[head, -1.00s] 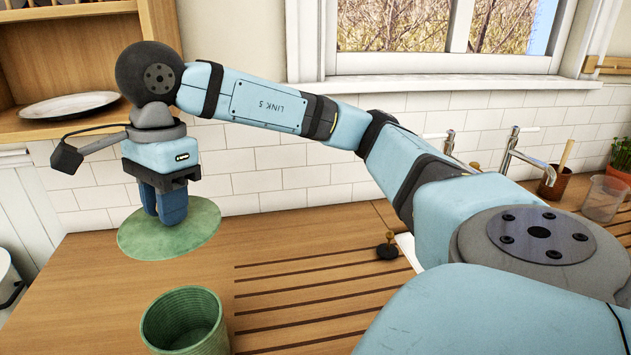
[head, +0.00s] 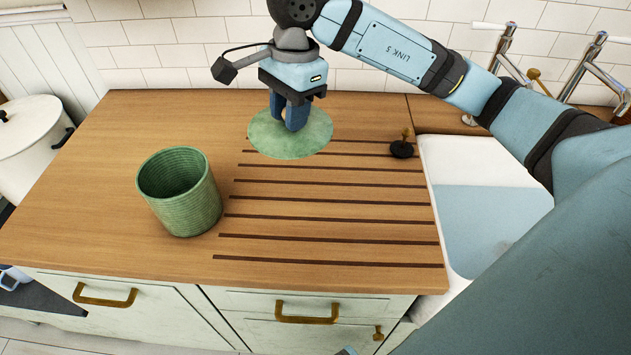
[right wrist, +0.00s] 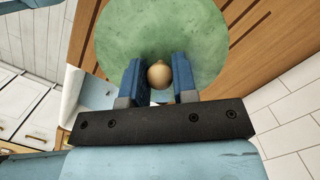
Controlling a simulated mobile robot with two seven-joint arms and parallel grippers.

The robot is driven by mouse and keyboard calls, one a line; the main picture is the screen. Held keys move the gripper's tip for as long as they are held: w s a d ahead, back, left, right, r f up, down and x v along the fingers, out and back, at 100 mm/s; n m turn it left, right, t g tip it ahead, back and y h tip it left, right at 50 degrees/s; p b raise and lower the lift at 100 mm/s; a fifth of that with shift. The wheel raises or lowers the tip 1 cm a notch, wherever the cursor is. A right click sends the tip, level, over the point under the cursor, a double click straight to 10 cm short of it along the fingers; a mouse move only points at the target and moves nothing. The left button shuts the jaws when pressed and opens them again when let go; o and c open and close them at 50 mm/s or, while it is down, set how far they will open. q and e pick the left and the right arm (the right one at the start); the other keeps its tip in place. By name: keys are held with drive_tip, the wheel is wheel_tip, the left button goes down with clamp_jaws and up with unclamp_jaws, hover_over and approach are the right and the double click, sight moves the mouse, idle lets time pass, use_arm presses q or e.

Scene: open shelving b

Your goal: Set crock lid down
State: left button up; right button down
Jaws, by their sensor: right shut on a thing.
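The crock lid (head: 315,140) is a round green disc with a pale round knob (right wrist: 159,75), which shows in the right wrist view. My right gripper (head: 291,125) is shut on the knob from above, with one blue finger on each side. In the head view the lid is over the back part of the grooved wooden counter; I cannot tell whether it touches the wood. The green ribbed crock (head: 182,200) stands upright and uncovered on the counter, to the left and nearer. My left gripper is not in view.
The grooved wooden counter (head: 330,240) has free room around the crock. A dark stopper with a brass top (head: 402,148) stands by the white sink (head: 480,165) on the right. A white lidded pot (head: 30,140) is at the far left.

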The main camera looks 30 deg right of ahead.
wheel_tip(320, 180, down, 20)
idle(0.5)
drive_tip(key=shift+f, duration=0.2)
drive_tip(key=c, duration=0.9)
unclamp_jaws()
drive_tip(key=shift+r, duration=0.1)
wheel_tip(320, 180, up, 12)
drive_tip(key=d, duration=0.1)
drive_tip(key=shift+d, duration=0.35)
drive_tip(key=shift+w, duration=0.1)
